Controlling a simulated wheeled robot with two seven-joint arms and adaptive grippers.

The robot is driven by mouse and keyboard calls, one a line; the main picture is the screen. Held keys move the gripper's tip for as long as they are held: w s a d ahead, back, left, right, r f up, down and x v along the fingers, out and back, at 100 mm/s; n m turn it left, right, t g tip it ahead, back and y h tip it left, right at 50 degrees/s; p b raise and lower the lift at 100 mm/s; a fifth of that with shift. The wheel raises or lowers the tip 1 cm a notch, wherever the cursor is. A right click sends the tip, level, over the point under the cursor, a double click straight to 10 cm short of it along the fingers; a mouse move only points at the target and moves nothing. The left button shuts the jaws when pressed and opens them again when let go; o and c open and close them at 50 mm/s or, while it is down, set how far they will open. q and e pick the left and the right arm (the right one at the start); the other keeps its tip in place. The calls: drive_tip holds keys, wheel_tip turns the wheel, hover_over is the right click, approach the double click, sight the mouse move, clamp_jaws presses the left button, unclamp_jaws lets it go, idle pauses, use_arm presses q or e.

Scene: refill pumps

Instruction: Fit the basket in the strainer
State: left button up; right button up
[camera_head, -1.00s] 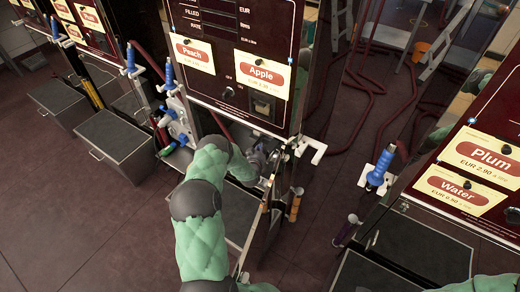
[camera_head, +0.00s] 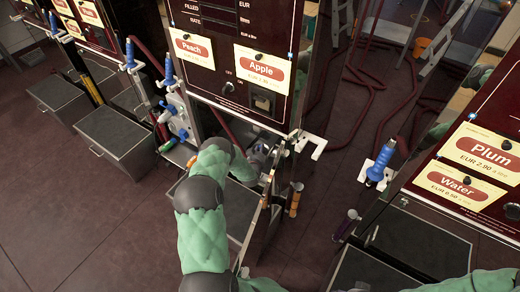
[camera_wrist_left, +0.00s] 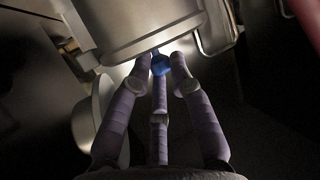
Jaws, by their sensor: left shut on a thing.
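My left arm reaches into the opened lower part of the Peach and Apple pump (camera_head: 250,60). My left gripper shows in the left wrist view (camera_wrist_left: 160,75), its purple-grey fingers closed around a small blue knob (camera_wrist_left: 161,66). The knob sits just below a large pale metal cylinder (camera_wrist_left: 135,25). I cannot tell whether this cylinder is the basket or the strainer body, or whether the knob is joined to it. In the head view my arm and the cabinet edge hide most of the gripper. My right gripper is not seen; only part of the green right arm shows at the lower right.
An open door panel (camera_head: 262,235) stands upright close to the right of my left arm. A pump with Plum and Water labels (camera_head: 470,165) stands at the right. Grey boxes (camera_head: 112,135) line the left. A dark red hose (camera_head: 375,85) lies on the floor behind.

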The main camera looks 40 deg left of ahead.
use_arm(q)
drive_tip(key=shift+f, duration=0.15)
drive_tip(key=o, duration=0.9)
drive_tip(key=shift+o, duration=0.2)
drive_tip(key=shift+d+f, duration=0.1)
drive_tip(key=shift+f, duration=0.05)
